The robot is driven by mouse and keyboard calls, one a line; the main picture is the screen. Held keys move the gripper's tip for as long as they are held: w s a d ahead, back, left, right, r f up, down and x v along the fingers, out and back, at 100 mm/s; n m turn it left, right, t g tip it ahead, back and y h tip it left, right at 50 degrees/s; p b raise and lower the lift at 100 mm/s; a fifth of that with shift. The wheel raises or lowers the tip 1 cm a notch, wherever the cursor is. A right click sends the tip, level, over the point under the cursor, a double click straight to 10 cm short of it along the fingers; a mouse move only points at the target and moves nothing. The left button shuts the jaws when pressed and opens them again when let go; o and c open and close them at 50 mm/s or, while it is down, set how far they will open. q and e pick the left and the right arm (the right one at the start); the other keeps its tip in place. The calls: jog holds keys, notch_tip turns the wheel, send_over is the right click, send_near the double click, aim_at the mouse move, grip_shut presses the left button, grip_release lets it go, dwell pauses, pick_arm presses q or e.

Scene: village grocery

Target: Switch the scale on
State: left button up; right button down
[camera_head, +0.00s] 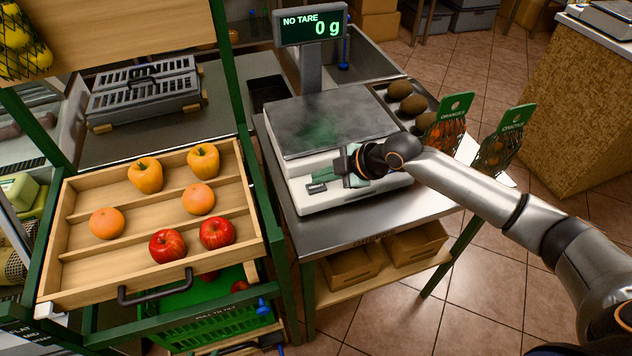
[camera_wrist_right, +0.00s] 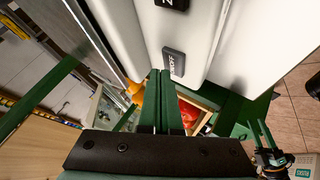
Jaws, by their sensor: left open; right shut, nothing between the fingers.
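The scale (camera_head: 340,188) stands on a metal table, its steel platter (camera_head: 330,120) empty. Its display (camera_head: 311,26) is lit green and reads "NO TARE" and "0 g". A dark button (camera_head: 316,188) sits on the white front; in the right wrist view the on/off button (camera_wrist_right: 174,62) is just beyond my fingertips, with another dark button above it. My right gripper (camera_head: 318,177) is shut and empty at the scale's front; its green fingers (camera_wrist_right: 160,73) end close to the button, and I cannot tell whether they touch. My left gripper (camera_wrist_right: 258,128) shows in the right wrist view, open and empty.
A wooden tray (camera_head: 150,287) with peppers, oranges and apples stands left of the scale. A tray of brown fruit (camera_head: 398,88) and netted bags (camera_head: 449,130) are to its right. Cardboard boxes (camera_head: 350,268) sit on the shelf below.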

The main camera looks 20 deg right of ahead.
aim_at(322, 187)
jog(key=shift+r, duration=0.15)
notch_tip(322, 187, up, 4)
jog(key=p, duration=0.4)
jog(key=shift+r, duration=0.9)
